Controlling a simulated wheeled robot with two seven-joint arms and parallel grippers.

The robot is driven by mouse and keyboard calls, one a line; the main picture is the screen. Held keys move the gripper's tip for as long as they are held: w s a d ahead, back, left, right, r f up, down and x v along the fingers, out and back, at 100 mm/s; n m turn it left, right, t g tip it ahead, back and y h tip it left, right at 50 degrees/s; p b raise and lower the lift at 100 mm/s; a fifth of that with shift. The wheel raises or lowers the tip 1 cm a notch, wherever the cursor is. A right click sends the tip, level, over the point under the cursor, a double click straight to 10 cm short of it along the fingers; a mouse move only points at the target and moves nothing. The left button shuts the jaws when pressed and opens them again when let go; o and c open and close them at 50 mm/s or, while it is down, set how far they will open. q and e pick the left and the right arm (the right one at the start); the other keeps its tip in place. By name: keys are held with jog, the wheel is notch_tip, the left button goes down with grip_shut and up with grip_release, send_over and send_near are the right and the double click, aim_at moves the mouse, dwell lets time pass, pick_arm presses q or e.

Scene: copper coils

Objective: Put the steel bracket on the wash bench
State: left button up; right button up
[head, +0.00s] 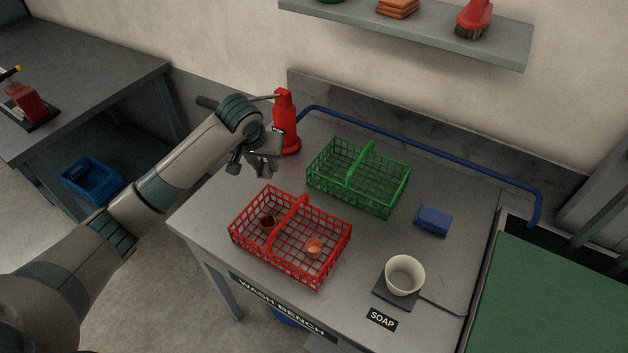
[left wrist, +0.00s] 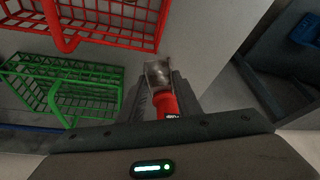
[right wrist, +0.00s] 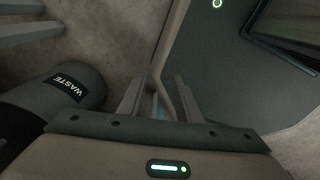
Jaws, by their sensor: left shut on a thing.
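My left gripper (head: 262,170) hangs over the back left part of the wash bench (head: 215,205), left of the green basket and beside a red bottle (head: 288,125). In the left wrist view its fingers are shut on a small grey metal piece, the steel bracket (left wrist: 158,72), held at the fingertips. In the head view the bracket is mostly hidden by the gripper, and I cannot tell whether it touches the bench top. My right gripper (right wrist: 157,97) shows only in the right wrist view, with its fingers apart and nothing between them.
A red wire basket (head: 290,236) with copper-coloured pieces and a green wire basket (head: 358,177) stand on the bench. A blue block (head: 433,220) and white cup (head: 405,275) are at right. A blue rail (head: 420,148) runs along the back. A waste bin (right wrist: 65,90) is near my right gripper.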

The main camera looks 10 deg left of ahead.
pick_arm(q)
jog(key=w+d+f+p, duration=0.1)
jog(key=w+f, duration=0.1)
jog(key=w, duration=0.1)
jog(key=w+d+f+p, duration=0.1)
jog(key=w, duration=0.2)
jog(key=w+d+f+p, duration=0.1)
jog(key=w+f, duration=0.1)
jog(key=w, duration=0.1)
jog(key=shift+w+f, duration=0.2)
jog(key=shift+f, duration=0.15)
jog(key=shift+w+d+f, duration=0.15)
jog(key=shift+w+f, duration=0.1)
jog(key=shift+w, duration=0.15)
jog(key=shift+s+f+p, duration=0.1)
jog(key=shift+f+p, duration=0.25)
jog(key=shift+f, duration=0.15)
notch_tip(320, 180, down, 2)
jog(key=shift+p, duration=0.45)
jog(key=shift+f, duration=0.5)
jog(key=shift+f, duration=0.15)
